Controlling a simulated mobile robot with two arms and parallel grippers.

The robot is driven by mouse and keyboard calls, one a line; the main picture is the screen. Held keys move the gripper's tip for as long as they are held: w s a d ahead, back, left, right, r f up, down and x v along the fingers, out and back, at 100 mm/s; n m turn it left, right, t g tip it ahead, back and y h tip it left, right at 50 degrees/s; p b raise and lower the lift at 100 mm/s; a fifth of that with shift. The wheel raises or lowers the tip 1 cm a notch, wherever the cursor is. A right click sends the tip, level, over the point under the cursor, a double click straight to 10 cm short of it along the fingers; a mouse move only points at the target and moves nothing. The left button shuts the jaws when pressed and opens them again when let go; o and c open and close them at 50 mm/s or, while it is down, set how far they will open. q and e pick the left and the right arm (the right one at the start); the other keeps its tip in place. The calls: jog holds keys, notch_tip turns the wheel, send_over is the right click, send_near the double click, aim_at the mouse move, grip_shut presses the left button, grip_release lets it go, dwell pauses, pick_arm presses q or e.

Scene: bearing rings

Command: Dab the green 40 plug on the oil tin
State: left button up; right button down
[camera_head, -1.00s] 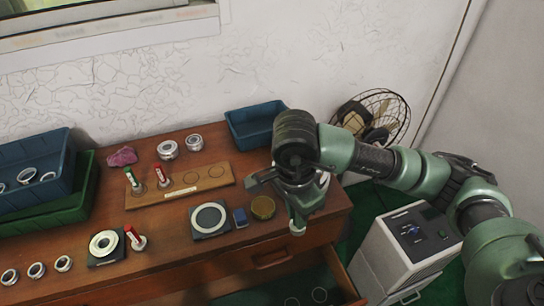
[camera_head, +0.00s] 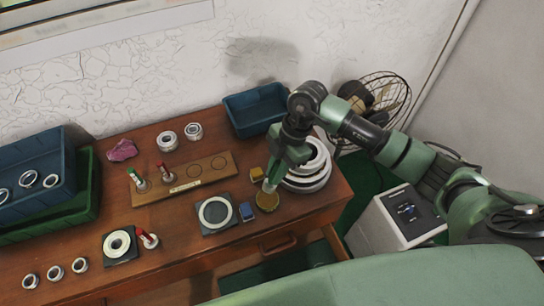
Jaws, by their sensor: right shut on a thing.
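The oil tin (camera_head: 267,203), a small round tin with a yellow-brown top, stands on the bench left of the white ring stack. My right gripper (camera_head: 274,176) points down at the tin, shut on a slim plug. The plug is mostly hidden by the fingers; its green part (camera_head: 269,186) shows at the tin's far edge. I cannot tell whether it touches the tin. Its number is not readable. Another green-topped plug (camera_head: 136,178) and a red-topped plug (camera_head: 163,170) stand in the wooden rack (camera_head: 206,181). My left gripper is not in view.
A stack of large white rings (camera_head: 312,165) is close right of the gripper. A dark plate with a ring (camera_head: 215,213) lies left. A blue bin (camera_head: 256,108) stands behind. A drawer is open below.

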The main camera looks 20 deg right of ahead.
jog(key=shift+w+f+m+t, duration=0.1)
jog(key=shift+w+m+t, duration=0.2)
jog(key=shift+m, duration=0.6)
jog(key=shift+f, duration=0.1)
jog(key=shift+f+b, duration=0.85)
notch_tip(320, 180, down, 4)
jog(key=b, duration=0.4)
jog(key=shift+f+b, duration=0.3)
jog(key=shift+f, duration=0.3)
jog(key=shift+s, duration=0.15)
dwell(1.0)
notch_tip(320, 180, up, 7)
jog(key=p, duration=0.7)
